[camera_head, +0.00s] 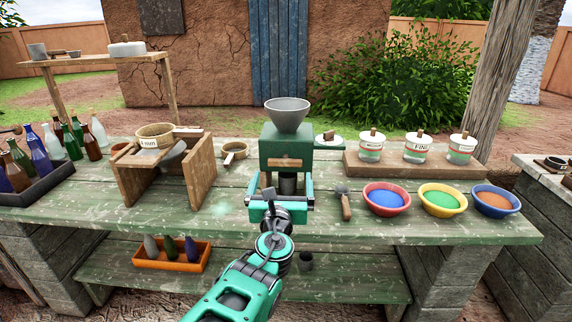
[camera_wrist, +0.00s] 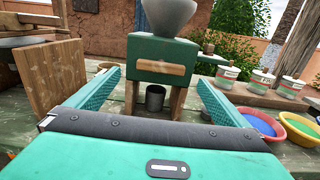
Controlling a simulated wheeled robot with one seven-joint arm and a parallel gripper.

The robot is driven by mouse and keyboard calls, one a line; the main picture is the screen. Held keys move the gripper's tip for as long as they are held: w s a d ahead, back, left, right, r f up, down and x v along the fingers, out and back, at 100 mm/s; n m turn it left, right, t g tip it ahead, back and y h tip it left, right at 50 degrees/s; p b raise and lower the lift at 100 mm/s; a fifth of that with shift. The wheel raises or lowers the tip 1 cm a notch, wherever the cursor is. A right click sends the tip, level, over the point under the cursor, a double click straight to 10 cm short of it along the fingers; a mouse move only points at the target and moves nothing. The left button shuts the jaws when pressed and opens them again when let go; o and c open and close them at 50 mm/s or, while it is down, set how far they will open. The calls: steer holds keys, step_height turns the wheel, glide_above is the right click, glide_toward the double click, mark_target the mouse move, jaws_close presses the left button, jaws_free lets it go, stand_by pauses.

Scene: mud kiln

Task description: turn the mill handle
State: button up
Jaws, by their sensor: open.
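The mill (camera_head: 286,145) is a green box with a grey funnel on top, standing on wooden legs at the middle of the green table. It also shows straight ahead in the wrist view (camera_wrist: 165,50). A wooden bar (camera_head: 285,162) lies across its front face; it shows clearly in the wrist view (camera_wrist: 152,68). A dark metal cup (camera_wrist: 155,98) stands under the box. My gripper (camera_head: 281,183) is open and empty, in front of the mill, its two fingers spread wide and apart from the bar.
A wooden stand with a sieve (camera_head: 155,134) is left of the mill, beside a crate of bottles (camera_head: 40,188). A trowel (camera_head: 345,204) and bowls of red (camera_head: 387,198), yellow (camera_head: 442,200) and blue (camera_head: 497,201) are right. Lidded jars (camera_head: 418,148) stand behind the bowls.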

mark_target(285, 164)
steer(key=w, duration=1)
steer(key=shift+w+d, duration=0.1)
steer(key=shift+d, duration=0.15)
steer(key=shift+d, duration=0.1)
steer(key=c, duration=1)
